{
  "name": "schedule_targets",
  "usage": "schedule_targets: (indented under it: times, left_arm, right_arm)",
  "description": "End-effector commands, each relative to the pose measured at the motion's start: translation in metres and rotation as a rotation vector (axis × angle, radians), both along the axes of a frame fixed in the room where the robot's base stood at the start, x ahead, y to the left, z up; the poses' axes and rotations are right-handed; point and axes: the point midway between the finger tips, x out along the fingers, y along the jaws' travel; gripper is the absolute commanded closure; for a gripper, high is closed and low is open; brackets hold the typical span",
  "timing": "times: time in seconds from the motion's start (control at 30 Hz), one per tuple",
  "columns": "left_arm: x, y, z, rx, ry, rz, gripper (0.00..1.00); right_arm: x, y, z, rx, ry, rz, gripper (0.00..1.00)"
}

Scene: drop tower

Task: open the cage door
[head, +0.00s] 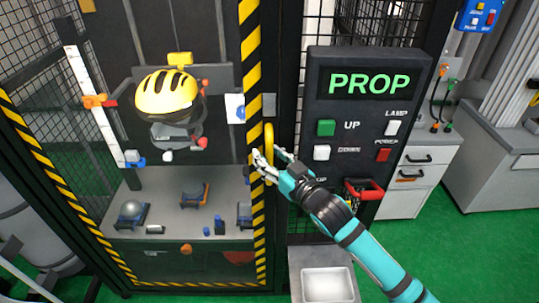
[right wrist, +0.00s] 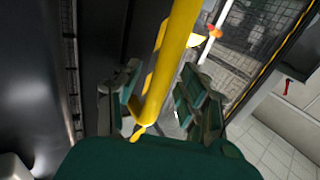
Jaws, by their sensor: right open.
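The cage door (head: 257,95) has black-and-yellow striped edges and looks closed in the head view. Its upright yellow handle (head: 269,140) is on the right edge. My right gripper (head: 268,160) is at the lower part of this handle, reaching in from the lower right. In the right wrist view the yellow handle (right wrist: 172,60) runs between the two open fingers of my right gripper (right wrist: 160,105). I see a gap beside the handle on the right; contact on the left is unclear. My left gripper is not in view.
Right of the door is a black control panel (head: 345,110) reading PROP, with a red handle (head: 365,190) low on it. A pale tray (head: 328,284) sits below. Inside the cage are a yellow helmet (head: 167,96) and several small parts. Green floor is free at the right.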

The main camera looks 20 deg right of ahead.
Motion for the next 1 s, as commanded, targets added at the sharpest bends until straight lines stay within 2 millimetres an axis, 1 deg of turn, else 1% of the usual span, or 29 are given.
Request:
schedule_targets:
  times: [0.13, 0.4, 0.47, 1.0]
  left_arm:
    - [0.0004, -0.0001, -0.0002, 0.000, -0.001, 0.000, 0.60]
    - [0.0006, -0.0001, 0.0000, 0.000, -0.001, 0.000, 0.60]
    - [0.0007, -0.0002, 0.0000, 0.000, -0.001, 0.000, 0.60]
    - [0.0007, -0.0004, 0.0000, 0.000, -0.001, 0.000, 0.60]
  right_arm:
    - [-0.0002, -0.0001, -0.0001, 0.000, 0.000, 0.000, 0.58]
    - [-0.0004, -0.0002, -0.0001, 0.000, 0.000, 0.000, 0.93]
    - [-0.0004, -0.0002, 0.0000, 0.000, 0.000, 0.000, 1.00]
    - [-0.0002, -0.0009, -0.0003, 0.000, 0.001, -0.002, 1.00]
